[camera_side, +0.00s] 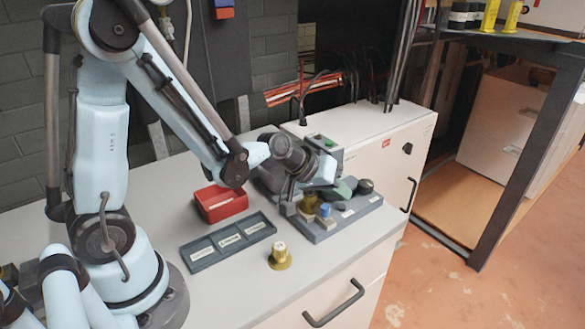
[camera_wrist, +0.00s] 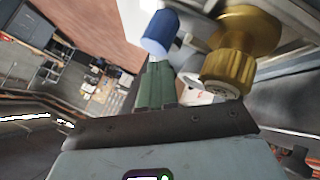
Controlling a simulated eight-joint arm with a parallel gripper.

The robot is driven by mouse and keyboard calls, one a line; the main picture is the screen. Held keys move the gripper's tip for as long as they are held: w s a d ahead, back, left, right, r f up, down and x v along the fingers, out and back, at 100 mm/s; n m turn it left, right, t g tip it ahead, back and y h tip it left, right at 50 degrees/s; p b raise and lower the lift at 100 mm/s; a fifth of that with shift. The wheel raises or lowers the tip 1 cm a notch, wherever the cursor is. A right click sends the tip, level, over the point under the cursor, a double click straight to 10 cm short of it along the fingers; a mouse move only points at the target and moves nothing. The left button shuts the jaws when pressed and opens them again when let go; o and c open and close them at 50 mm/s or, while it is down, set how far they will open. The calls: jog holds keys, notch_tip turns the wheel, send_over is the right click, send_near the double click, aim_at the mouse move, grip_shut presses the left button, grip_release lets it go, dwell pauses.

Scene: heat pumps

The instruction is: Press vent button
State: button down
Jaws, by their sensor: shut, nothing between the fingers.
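A grey control block (camera_side: 340,222) stands at the right of the worktop. On it are a blue cylinder (camera_side: 325,210), a gold knob (camera_side: 309,200) and a dark round knob (camera_side: 364,187). I cannot read which part is labelled vent. My gripper (camera_side: 343,189) is over the block, behind the blue cylinder, partly hidden. In the wrist view my green fingers (camera_wrist: 157,75) are shut and empty. The blue cylinder (camera_wrist: 161,32) appears just past their tips, with the gold knob (camera_wrist: 238,55) to the right. I cannot tell whether they touch anything.
A red bin (camera_side: 221,204) and a dark labelled tray (camera_side: 228,240) lie left of the block. A loose gold piece with a white top (camera_side: 280,258) stands near the front edge. A white cabinet (camera_side: 375,140) with cables is behind.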

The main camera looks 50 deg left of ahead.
aim_at(338, 207)
jog(key=shift+f, duration=0.2)
jog(key=shift+f, duration=0.25)
jog(key=shift+d+f, duration=0.15)
jog(key=shift+f, duration=0.4)
dwell(1.3)
jog(key=shift+r, duration=0.1)
jog(key=shift+w+r, duration=0.15)
jog(key=shift+r, duration=0.55)
jog(key=shift+r, duration=2.5)
